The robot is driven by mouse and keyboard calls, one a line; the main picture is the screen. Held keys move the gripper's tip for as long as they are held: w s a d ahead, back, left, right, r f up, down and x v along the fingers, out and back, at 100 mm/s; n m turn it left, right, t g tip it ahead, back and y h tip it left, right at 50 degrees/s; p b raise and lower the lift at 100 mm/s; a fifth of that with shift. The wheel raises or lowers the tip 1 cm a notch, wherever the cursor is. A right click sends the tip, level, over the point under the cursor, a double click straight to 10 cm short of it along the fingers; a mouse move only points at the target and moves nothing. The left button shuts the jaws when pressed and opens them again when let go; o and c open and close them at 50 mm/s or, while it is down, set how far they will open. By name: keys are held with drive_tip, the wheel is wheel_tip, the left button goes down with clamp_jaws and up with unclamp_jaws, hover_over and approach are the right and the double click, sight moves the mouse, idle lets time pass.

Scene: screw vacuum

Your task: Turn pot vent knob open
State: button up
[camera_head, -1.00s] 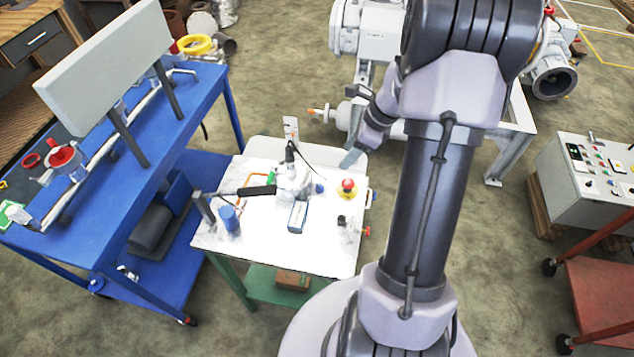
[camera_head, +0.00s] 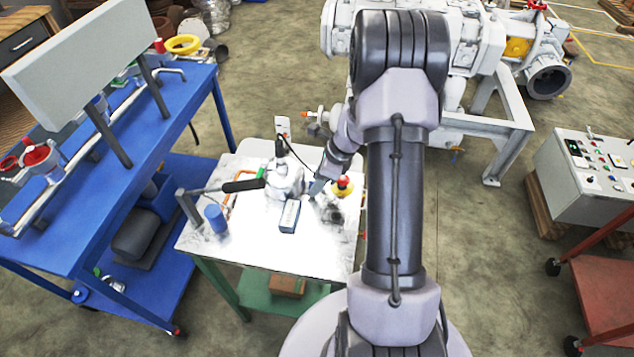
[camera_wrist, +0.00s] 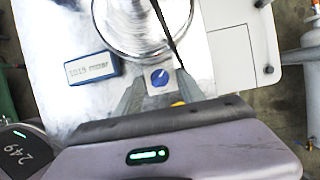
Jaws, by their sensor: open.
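The silver pot (camera_head: 283,181) stands on the white tabletop; its round top (camera_wrist: 140,22) shows at the top of the wrist view. A small blue round knob with a white pointer mark (camera_wrist: 160,77) sits on a pale square plate beside the pot. My gripper (camera_wrist: 158,84) is open, with one finger on each side of the blue knob in the wrist view. I cannot tell whether the fingers touch it. In the head view my gripper (camera_head: 317,187) is low beside the pot's right side and hides the knob.
A blue box (camera_wrist: 92,68) lies on the tabletop near the pot. A red-and-yellow button (camera_head: 343,186) is close to my gripper's right. A black-handled lever (camera_head: 240,186) and blue cylinder (camera_head: 215,218) are at left. A dark cable crosses the pot.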

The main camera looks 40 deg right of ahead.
drive_tip(key=shift+c, duration=0.5)
clamp_jaws()
drive_tip(key=m+h+b, duration=0.1)
drive_tip(key=m, duration=0.2)
drive_tip(key=shift+s+a+m+t, duration=0.1)
drive_tip(key=shift+a+m+t, duration=0.05)
drive_tip(key=shift+m+t, duration=0.25)
drive_tip(key=shift+a+m+h+b, duration=0.15)
drive_tip(key=shift+m+h+b, duration=0.45)
drive_tip(key=shift+m, duration=1.1)
drive_tip(key=shift+r+h, duration=0.1)
drive_tip(key=shift+h, duration=0.2)
drive_tip(key=shift+o, duration=0.5)
unclamp_jaws()
